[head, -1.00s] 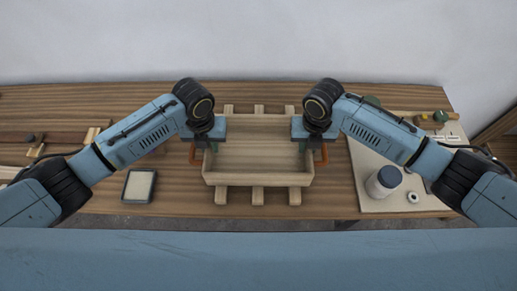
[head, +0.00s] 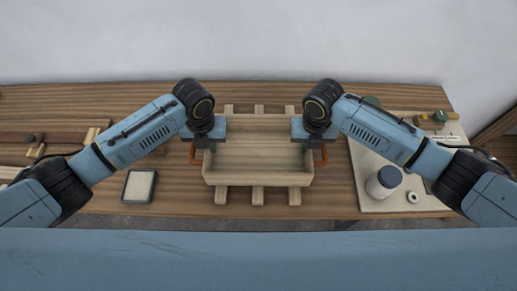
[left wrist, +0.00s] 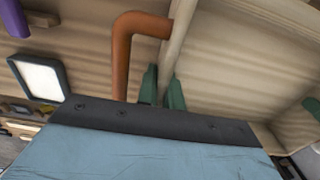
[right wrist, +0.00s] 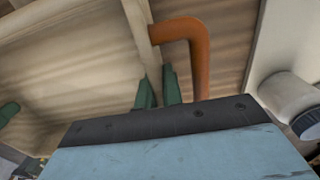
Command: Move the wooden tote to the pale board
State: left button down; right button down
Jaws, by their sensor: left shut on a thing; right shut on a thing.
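The wooden tote (head: 258,179) is an open, light wooden box with orange side handles, at the middle of the bench in the head view. My left gripper (head: 209,141) is at its left side wall. In the left wrist view its green fingers (left wrist: 163,90) straddle the wall's rim beside the orange handle (left wrist: 122,62). My right gripper (head: 304,141) is on the right wall in the same way; its fingers (right wrist: 158,90) and the other handle (right wrist: 198,52) show in the right wrist view. Both are shut on the tote. The pale board (head: 366,172) lies at the right.
Pale slats (head: 257,196) show under and beyond the tote. A dark-framed tray (head: 139,186) lies left of the tote. Wooden strips lie at far left.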

pick_arm(q)
jog(key=shift+r, duration=0.2)
pick_arm(e)
jog(key=shift+r, duration=0.2)
